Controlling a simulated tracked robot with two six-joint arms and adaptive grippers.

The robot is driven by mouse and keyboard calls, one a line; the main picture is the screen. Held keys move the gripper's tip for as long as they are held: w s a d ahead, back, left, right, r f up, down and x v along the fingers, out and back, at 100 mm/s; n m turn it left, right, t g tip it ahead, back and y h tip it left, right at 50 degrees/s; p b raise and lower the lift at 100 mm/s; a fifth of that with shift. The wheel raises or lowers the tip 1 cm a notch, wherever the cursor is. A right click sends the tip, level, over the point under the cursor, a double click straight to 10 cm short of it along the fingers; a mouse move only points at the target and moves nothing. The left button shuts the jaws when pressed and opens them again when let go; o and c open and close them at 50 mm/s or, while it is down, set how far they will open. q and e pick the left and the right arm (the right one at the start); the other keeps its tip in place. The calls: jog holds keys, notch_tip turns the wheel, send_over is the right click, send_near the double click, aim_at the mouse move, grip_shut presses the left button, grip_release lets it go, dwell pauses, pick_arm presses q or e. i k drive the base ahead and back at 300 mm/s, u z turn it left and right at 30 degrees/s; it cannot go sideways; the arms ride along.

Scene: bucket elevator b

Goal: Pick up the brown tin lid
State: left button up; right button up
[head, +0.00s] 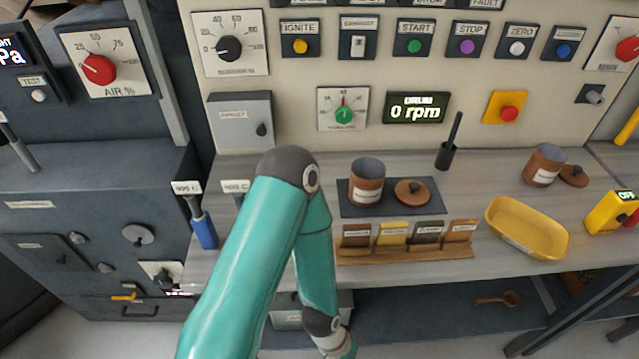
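A brown tin lid (412,192) with a dark knob lies flat on a dark mat (352,205). Beside it on the left stands an open brown tin (368,182) with a white label. A second brown lid (573,176) lies on the bench at the right, next to another open brown tin (545,165). One teal arm of mine rises from the bottom left, bends, and runs down out of the picture. Its gripper is below the bottom edge and hidden from view. My other arm and gripper do not show.
A wooden rack (405,253) with several sample cards stands in front of the mat. A yellow tray (526,230) and a yellow switch box (611,213) are at the right. A dark upright handle in a holder (446,155) stands behind the lid. A control panel backs the bench.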

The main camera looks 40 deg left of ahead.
aim_at(409, 193)
jog(key=z, duration=0.65)
jog(key=i, duration=0.2)
jog(key=u, duration=2.55)
jog(key=k, duration=1.2)
jog(key=z, duration=0.15)
jog(key=i, duration=0.8)
jog(key=z, duration=0.55)
jog(key=i, duration=0.5)
jog(key=u, duration=0.05)
